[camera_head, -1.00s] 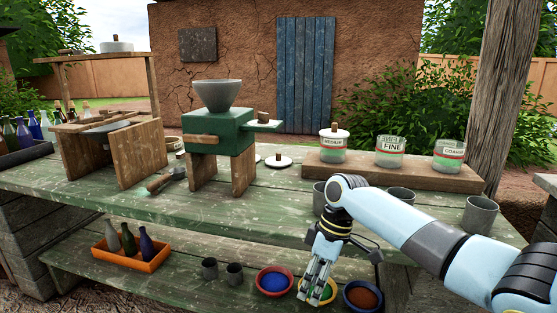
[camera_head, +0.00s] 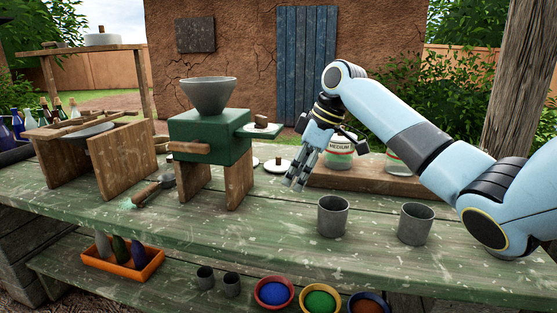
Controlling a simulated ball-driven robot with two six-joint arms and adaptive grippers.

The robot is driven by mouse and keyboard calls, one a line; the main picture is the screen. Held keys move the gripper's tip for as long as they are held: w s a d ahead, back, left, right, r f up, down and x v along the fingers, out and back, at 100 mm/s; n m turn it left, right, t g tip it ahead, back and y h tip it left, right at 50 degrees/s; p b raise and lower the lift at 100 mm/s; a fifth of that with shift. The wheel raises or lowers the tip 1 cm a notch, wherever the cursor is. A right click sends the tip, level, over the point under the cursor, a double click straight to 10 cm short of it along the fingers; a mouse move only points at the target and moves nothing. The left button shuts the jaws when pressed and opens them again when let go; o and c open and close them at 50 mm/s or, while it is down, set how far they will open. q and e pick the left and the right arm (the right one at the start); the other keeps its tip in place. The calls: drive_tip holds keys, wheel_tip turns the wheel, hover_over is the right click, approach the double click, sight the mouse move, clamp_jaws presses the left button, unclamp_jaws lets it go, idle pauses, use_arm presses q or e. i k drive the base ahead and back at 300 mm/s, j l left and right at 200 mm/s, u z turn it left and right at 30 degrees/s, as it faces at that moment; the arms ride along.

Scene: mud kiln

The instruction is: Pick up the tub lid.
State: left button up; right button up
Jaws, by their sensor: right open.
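A white round tub lid with a small brown knob (camera_head: 277,166) lies on the green table, right of the green grinder. A second white lid (camera_head: 255,161) lies just left of it, partly hidden by the grinder. My right gripper (camera_head: 295,184) is open and empty, pointing down just right of and in front of the knobbed lid, apart from it. The jar marked MEDIUM (camera_head: 340,153) stands behind my right arm, which hides its top. My left gripper is out of view.
The green grinder (camera_head: 210,137) with its grey hopper stands left of the lids. Two grey cups (camera_head: 333,216) (camera_head: 416,223) stand in front of the wooden jar board (camera_head: 370,180). A trowel (camera_head: 150,191) lies at left. Bowls of coloured powder (camera_head: 273,292) sit on the lower shelf.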

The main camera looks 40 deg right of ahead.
sight(277, 165)
drive_tip(key=i+l, duration=0.95)
